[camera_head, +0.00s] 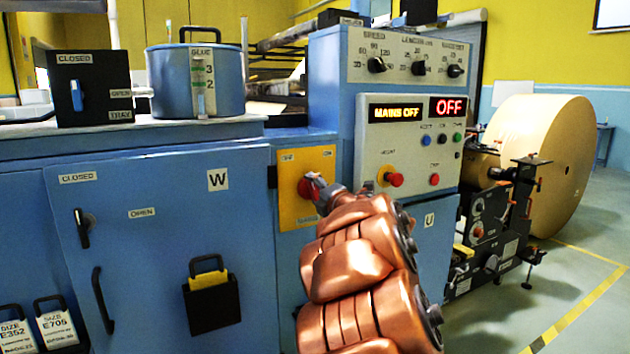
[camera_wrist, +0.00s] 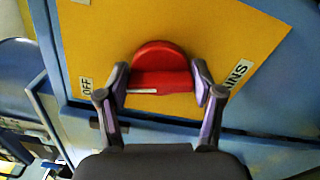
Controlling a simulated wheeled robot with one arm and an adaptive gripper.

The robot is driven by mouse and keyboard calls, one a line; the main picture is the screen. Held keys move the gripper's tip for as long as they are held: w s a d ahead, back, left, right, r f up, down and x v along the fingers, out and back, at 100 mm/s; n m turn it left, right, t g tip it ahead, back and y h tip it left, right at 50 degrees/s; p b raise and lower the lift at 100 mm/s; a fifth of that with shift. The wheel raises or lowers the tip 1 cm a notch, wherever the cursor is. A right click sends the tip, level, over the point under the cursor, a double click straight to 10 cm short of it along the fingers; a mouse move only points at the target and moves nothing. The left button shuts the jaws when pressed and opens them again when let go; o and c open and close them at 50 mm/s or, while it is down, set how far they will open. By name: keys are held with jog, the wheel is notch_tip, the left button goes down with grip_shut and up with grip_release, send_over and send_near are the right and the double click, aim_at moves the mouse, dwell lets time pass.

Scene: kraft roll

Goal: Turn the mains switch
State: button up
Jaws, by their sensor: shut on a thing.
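The mains switch is a red rotary knob (camera_head: 304,188) on a yellow plate (camera_head: 288,212) on the blue machine front. It also fills the middle of the wrist view as a red knob (camera_wrist: 160,57) with a raised bar. A white line on the bar lies on the left side, toward the OFF label (camera_wrist: 86,87). My gripper (camera_head: 315,187) reaches the knob from the right. In the wrist view my gripper (camera_wrist: 160,80) has one finger on each side of the knob, shut on it. The display (camera_head: 396,113) reads MAINS OFF, and the one beside it (camera_head: 448,107) reads OFF.
A control panel (camera_head: 405,150) with a red mushroom button (camera_head: 395,179) is just right of the yellow plate. A blue cabinet door (camera_head: 160,235) with handles is on the left. A glue pot (camera_head: 195,80) stands on top. A large kraft roll (camera_head: 545,150) is at right.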

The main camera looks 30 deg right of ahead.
jog(key=m+p, duration=0.3)
jog(key=m, duration=0.1)
jog(key=shift+r, duration=0.15)
jog(key=m+p, duration=0.4)
jog(key=shift+f+p, duration=0.2)
jog(key=shift+p, duration=0.1)
jog(key=m+p, duration=0.1)
jog(key=m, duration=0.1)
jog(key=shift+f+m+p, duration=0.1)
jog(key=shift+m+p, duration=0.3)
jog(key=shift+f+m+p, duration=0.2)
jog(key=shift+m+p, duration=0.5)
jog(key=shift+m, duration=0.3)
jog(key=shift+f, duration=0.1)
jog(key=o, duration=1.1)
jog(key=shift+o, duration=0.2)
jog(key=shift+s, duration=0.1)
jog(key=s+a, duration=0.1)
jog(key=s, duration=1)
jog(key=shift+s, duration=0.4)
